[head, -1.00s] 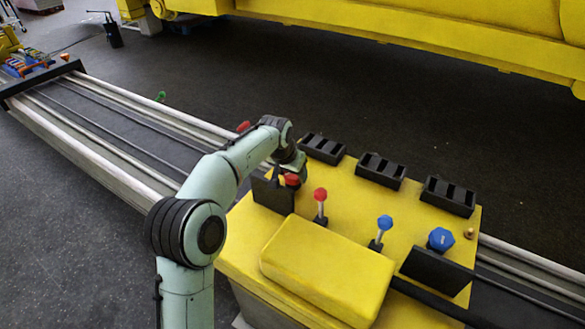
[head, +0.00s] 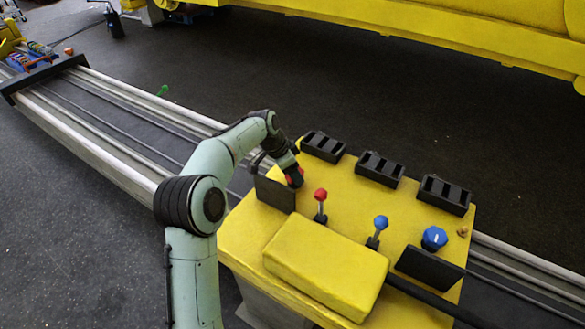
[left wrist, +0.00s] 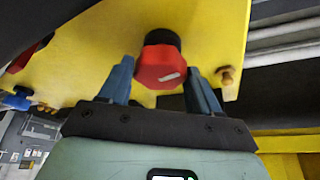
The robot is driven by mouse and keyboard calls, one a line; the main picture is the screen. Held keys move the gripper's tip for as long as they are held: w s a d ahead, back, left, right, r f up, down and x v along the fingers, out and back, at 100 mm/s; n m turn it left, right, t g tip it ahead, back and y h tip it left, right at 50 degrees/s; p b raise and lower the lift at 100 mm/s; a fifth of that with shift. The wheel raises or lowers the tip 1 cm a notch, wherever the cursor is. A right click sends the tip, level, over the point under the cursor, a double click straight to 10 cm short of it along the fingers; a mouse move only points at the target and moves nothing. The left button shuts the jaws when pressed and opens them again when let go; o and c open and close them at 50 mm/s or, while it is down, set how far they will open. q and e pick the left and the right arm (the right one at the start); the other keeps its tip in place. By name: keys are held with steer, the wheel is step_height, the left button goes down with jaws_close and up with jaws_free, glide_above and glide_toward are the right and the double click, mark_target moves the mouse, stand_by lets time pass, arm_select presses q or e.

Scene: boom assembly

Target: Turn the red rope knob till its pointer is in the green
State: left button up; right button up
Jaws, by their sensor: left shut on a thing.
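The red rope knob (left wrist: 160,68) sits on a black base on the yellow console, with a pale mark on its face. In the head view the knob (head: 295,181) is partly hidden under my left gripper (head: 292,173), behind a black upright plate (head: 274,193). In the left wrist view the fingers of my left gripper (left wrist: 163,83) stand on both sides of the knob, shut on it. No green zone shows around the knob, so where the pointer stands cannot be told. My right gripper is not in view.
A red-topped lever (head: 320,197), a blue-topped lever (head: 380,225) and a blue knob (head: 434,238) stand on the console (head: 350,190). Black slotted blocks (head: 380,167) line its far edge. A raised yellow block (head: 325,270) lies in front. Rails (head: 100,130) run off left.

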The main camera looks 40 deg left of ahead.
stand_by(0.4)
arm_select(q)
steer(key=o, duration=1.1)
steer(key=shift+c, duration=0.2)
steer(key=shift+r, duration=0.1)
steer(key=p+v, duration=0.1)
steer(key=v, duration=1.2)
